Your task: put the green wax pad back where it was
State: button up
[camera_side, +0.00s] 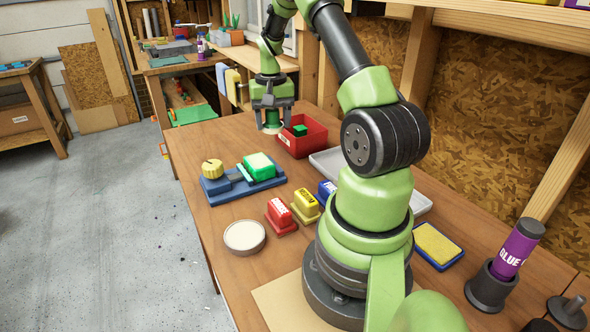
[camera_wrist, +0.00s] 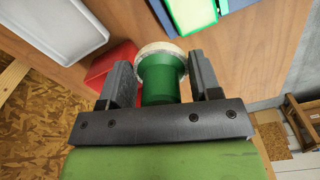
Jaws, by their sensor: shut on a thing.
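My gripper (camera_side: 271,117) is shut on the green wax pad (camera_side: 272,121), a green round-handled piece with a pale disc under it. It hangs beside the red bin, to its left, near the far end of the table. In the wrist view the green wax pad (camera_wrist: 161,80) sits between both fingers, pale rim away from the gripper (camera_wrist: 161,82). I cannot tell whether its disc touches the table.
The red bin (camera_side: 311,143) holds a green block (camera_side: 299,130). A blue fixture (camera_side: 232,187) bears a yellow knob (camera_side: 212,168) and a green block (camera_side: 259,166). Red (camera_side: 281,215) and yellow (camera_side: 305,205) blocks and a round cream-topped disc (camera_side: 244,236) stand nearer. Table between fixture and disc is clear.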

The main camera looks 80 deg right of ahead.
aim_at(305, 178)
jog(key=s+f+m, duration=0.2)
jog(key=s+m, duration=0.6)
jog(key=shift+m, duration=0.3)
jog(key=f, duration=0.6)
jog(key=a+f, duration=0.1)
jog(key=f, duration=0.2)
jog(key=shift+s+f, duration=0.2)
jog(key=shift+f, duration=0.1)
jog(key=shift+f, duration=0.15)
jog(key=o, duration=0.8)
